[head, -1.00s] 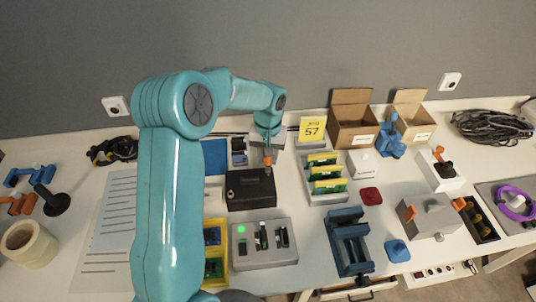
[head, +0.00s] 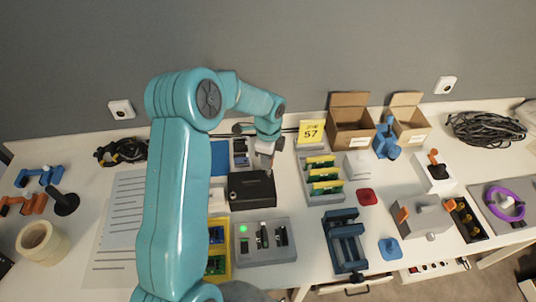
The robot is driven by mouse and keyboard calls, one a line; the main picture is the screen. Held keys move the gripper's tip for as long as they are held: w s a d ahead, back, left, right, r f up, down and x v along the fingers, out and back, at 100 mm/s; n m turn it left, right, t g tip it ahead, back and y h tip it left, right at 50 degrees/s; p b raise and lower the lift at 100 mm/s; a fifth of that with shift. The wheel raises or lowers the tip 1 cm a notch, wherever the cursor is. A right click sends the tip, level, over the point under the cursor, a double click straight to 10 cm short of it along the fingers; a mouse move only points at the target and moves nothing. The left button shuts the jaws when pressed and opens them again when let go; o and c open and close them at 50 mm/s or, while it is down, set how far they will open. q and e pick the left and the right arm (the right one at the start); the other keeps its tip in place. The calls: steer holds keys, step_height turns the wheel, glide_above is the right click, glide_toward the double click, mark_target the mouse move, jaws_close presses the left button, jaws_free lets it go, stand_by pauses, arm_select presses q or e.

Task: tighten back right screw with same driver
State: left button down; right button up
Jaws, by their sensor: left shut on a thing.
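A black box (head: 252,190) lies on the white table in the middle of the head view. My left arm reaches over from the left, and my left gripper (head: 268,148) hangs above the box's back right corner. It is shut on a slim driver (head: 268,163), which points down, nearly upright. The driver's tip is at or just above the back right corner; I cannot tell whether it touches a screw. The screws are too small to make out. My right gripper is not in view.
A grey fixture (head: 264,255) with a green light stands in front of the box. A rack of green and yellow cards (head: 322,186) stands to its right. A blue vise (head: 345,243) is front right. Two open cartons (head: 350,132) are at the back.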

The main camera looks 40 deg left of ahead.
arm_select(q)
steer(key=shift+f+n+b, duration=0.1)
steer(key=shift+n+b, duration=0.3)
steer(key=shift+n, duration=0.5)
steer(key=shift+r, duration=0.2)
steer(key=shift+r+p, duration=1.55)
steer(key=shift+r, duration=0.6)
steer(key=shift+d, duration=0.1)
